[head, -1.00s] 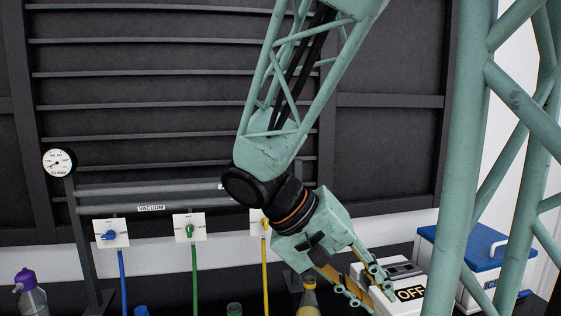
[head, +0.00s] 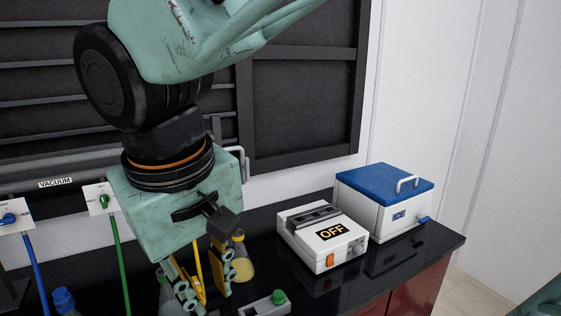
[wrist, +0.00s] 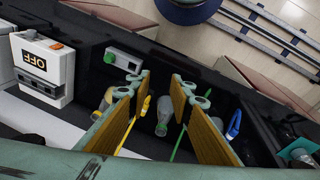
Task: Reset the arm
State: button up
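My gripper (head: 207,284) hangs from my pale green arm at the left of the head view, pointing down over the black bench. Its two fingers, with yellow-brown inner pads, are apart. In the wrist view my gripper (wrist: 161,88) has a clear gap between the fingertips, with nothing held in it. Bottles and hoses show beyond that gap, below the fingers. A flask with yellow liquid (head: 241,262) stands just right of the gripper in the head view, partly hidden by it.
A white device marked OFF (head: 322,238) and a white ICE box with blue lid (head: 387,203) stand at the bench's right. A small box with a green knob (head: 266,305) is near the front. Blue (head: 39,275) and green (head: 119,260) hoses hang at left.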

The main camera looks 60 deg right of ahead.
jog(key=a+r+n+t+y, duration=0.2)
jog(key=a+n, duration=0.1)
jog(key=a, duration=0.5)
jog(key=shift+r+t, duration=0.35)
jog(key=shift+t, duration=0.05)
dwell(1.1)
